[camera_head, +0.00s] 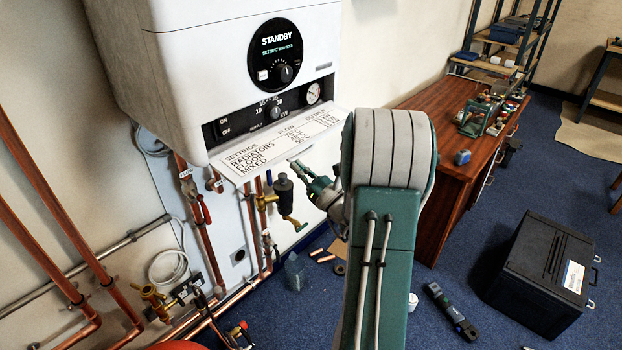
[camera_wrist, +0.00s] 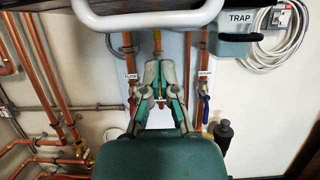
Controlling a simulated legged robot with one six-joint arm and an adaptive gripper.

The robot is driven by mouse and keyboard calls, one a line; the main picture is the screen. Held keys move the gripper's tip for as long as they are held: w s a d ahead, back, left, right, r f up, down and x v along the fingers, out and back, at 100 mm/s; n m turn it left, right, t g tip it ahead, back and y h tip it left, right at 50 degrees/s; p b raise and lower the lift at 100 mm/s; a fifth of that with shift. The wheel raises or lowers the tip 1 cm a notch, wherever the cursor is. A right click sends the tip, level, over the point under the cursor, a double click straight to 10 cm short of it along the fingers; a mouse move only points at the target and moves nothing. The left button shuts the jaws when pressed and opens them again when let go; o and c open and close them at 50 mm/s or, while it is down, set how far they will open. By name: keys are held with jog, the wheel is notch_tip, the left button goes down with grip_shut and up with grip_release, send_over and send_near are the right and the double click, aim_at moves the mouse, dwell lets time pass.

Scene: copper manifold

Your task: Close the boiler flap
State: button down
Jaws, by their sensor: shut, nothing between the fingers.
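The boiler (camera_head: 240,80) is a white wall unit with a round dial showing STANDBY. Its flap (camera_head: 283,143) hangs open along the bottom front, sloping outward, with a printed settings table facing up. My gripper (camera_head: 300,170) is just below the flap's front edge in the head view, apart from it as far as I can tell. In the wrist view my gripper (camera_wrist: 160,65) has its fingers together with nothing held, in front of the copper pipes. A pale curved bar crosses the top of that view; I cannot tell whether it is the flap.
Copper pipes (camera_head: 35,250) run down the wall at left. A black valve fitting (camera_head: 285,195) stands below the boiler. A wooden desk (camera_head: 425,115) with tools is behind my arm. A black case (camera_head: 540,275) and a tool (camera_head: 450,312) lie on the blue floor.

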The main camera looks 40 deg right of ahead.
aim_at(293, 144)
jog(key=shift+s+d+r, duration=0.1)
jog(key=shift+s+r, duration=0.2)
jog(key=shift+r, duration=0.45)
jog(key=shift+s+r, duration=0.25)
jog(key=shift+r, duration=0.45)
